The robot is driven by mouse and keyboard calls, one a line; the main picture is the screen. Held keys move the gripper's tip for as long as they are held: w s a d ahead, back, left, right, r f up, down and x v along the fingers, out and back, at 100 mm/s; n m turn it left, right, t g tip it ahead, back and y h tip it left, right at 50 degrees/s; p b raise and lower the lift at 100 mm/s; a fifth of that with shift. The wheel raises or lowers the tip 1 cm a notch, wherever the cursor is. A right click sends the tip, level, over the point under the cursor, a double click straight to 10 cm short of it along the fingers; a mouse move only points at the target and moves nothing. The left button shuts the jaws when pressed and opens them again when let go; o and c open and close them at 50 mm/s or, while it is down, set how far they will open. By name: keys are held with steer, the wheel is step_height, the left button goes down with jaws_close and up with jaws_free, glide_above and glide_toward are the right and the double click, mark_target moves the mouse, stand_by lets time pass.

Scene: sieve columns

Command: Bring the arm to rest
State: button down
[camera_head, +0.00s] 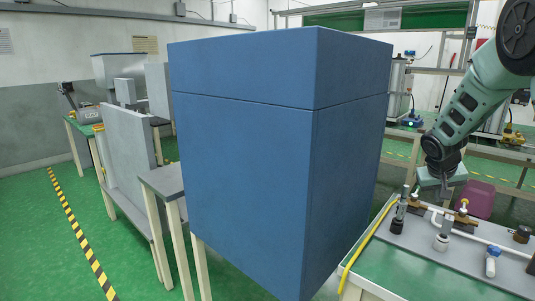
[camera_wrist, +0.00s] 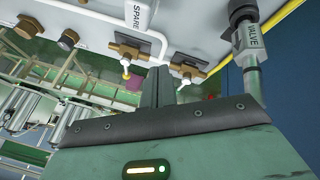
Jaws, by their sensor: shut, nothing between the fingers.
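My arm comes in from the upper right of the head view. My gripper (camera_head: 445,192) hangs above the grey panel (camera_head: 405,238), among the valves and fittings. In the wrist view its dark fingers (camera_wrist: 156,84) are together with nothing between them. Brass valves with white tips, one on the left (camera_wrist: 128,52) and one on the right (camera_wrist: 186,70), show beyond the fingers. I cannot tell from these frames whether the fingers touch any fitting.
A large blue cabinet (camera_head: 250,160) stands left of the arm, close to the green bench (camera_head: 380,265). A pipe labelled VALVE (camera_wrist: 248,50) is right of my gripper in the wrist view. A magenta object (camera_head: 480,198) is behind the panel. Open green floor lies at far left.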

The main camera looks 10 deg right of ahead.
steer(key=s+a+r+n+g+y+p, duration=0.1)
steer(key=s+a+n, duration=0.3)
steer(key=s+a, duration=0.7)
steer(key=s+a+r+n+g+y+p, duration=0.1)
steer(key=s+a+r+n+y+p, duration=0.1)
steer(key=s+a, duration=0.9)
steer(key=s+a+r+n+g+y+p, duration=0.1)
steer(key=s+a+n, duration=0.4)
steer(key=s+a, duration=0.7)
steer(key=a+r+y+p, duration=0.1)
steer(key=a+r, duration=0.1)
steer(key=a, duration=0.7)
steer(key=shift+r+n+y, duration=0.25)
steer(key=shift+n+y, duration=0.15)
